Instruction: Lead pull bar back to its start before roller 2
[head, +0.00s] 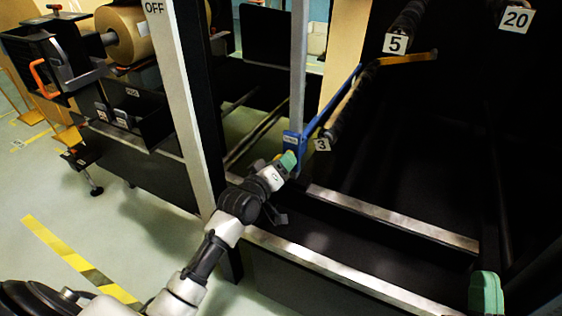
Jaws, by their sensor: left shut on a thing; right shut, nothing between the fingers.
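A blue bar (337,101), which looks like the pull bar, runs from a blue end piece with a small label (292,138) back toward the upper right, beside the roller labelled 3 (347,107). My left gripper (289,161), with green fingertips, is shut on the bar's near end at the blue end piece; the exact grip is partly hidden. My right gripper (487,292) shows only as a green tip at the lower right, shut and empty, apart from the bar. No label for roller 2 is visible.
A pale upright post marked OFF (179,95) stands left of my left arm. Metal rails (345,270) cross the dark machine frame below. A kraft roll (126,35) sits upper left.

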